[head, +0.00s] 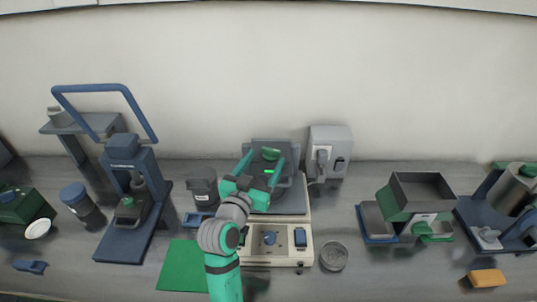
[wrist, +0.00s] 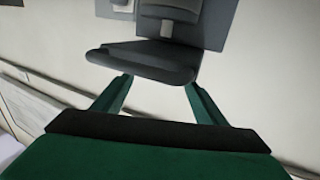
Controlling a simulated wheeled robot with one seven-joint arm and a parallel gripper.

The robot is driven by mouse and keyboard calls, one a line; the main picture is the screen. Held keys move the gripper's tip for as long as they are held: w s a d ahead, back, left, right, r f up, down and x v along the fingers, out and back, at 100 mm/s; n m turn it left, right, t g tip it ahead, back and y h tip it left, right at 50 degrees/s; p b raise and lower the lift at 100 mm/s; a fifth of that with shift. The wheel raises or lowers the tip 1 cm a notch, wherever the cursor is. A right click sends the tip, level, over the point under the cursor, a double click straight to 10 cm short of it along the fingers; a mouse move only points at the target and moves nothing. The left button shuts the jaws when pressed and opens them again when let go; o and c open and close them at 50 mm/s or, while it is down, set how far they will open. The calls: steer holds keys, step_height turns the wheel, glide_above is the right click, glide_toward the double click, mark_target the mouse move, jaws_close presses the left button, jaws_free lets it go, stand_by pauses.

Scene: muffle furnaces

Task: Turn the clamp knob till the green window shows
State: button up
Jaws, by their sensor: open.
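A cream-based bench device (head: 277,256) stands in front of me with a dark grey upper part (head: 291,196). A small green knob-like piece (head: 270,154) sits at the top of that part; I cannot tell for sure that it is the clamp knob. A bright green strip (head: 268,171) shows just below it, between my fingers in this view. My gripper (head: 263,166) is open over the device. In the wrist view, my open gripper (wrist: 158,82) faces a dark grey rounded plate (wrist: 145,60), with nothing seen held. Contact cannot be told.
A dark jar (head: 203,188) and a green mat (head: 183,266) are at left, with a blue-framed press (head: 127,200) beyond. A round dish (head: 334,256) and a tray stand (head: 420,195) are at right.

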steer(key=v, duration=0.5)
steer(key=shift+s+a, duration=0.1)
steer(key=shift+s, duration=0.2)
